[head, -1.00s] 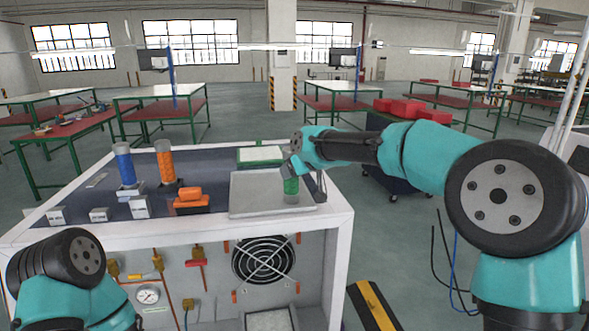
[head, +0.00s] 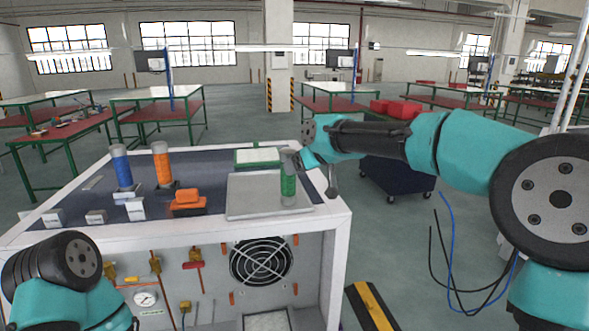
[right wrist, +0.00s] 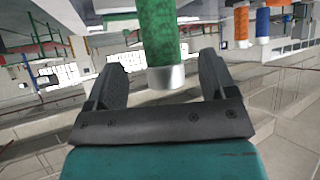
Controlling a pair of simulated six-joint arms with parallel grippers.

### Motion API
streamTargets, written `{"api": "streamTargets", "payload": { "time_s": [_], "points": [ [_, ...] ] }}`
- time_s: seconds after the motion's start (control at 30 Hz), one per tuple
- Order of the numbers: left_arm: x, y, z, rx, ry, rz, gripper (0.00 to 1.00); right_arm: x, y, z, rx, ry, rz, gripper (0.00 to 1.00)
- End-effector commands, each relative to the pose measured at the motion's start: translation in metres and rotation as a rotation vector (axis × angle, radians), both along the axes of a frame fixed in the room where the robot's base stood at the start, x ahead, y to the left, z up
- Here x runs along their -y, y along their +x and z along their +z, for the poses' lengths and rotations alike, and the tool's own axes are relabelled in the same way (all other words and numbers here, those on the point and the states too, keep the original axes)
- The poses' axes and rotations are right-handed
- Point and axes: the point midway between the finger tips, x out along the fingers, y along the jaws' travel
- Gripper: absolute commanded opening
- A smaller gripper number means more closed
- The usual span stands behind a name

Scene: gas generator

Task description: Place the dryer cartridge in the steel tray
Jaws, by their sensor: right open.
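The green cartridge (head: 288,187) stands upright on the steel tray (head: 250,196), near its right edge. My right gripper (head: 314,172) is open just right of it, with its fingers apart. In the right wrist view the green cartridge (right wrist: 158,30) and its grey end cap show ahead of the gap between the open fingers (right wrist: 164,78). I see no finger closed on it. A blue cartridge (head: 121,167) and an orange cartridge (head: 162,163) stand upright at the left of the bench top. My left gripper is out of view; only part of the left arm shows.
A green-framed pad (head: 258,156) lies behind the tray. An orange block (head: 187,197) sits left of the tray, and several small white blocks (head: 134,208) stand at the front left. The dark bench top between the blue cartridge and the tray is partly bare.

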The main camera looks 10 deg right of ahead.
Motion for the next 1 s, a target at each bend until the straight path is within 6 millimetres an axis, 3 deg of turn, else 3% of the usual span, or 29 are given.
{"api": "streamTargets", "payload": {
  "time_s": [0.2,0.4,1.0],
  "points": [
    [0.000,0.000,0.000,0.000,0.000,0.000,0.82,0.019,-0.028,0.023,0.001,0.001,0.000,0.78],
    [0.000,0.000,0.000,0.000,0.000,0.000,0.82,0.029,-0.043,0.036,0.000,0.000,0.000,0.78],
    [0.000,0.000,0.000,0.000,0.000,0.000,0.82,0.031,-0.046,0.037,-0.001,0.000,-0.001,0.78]
  ]
}}
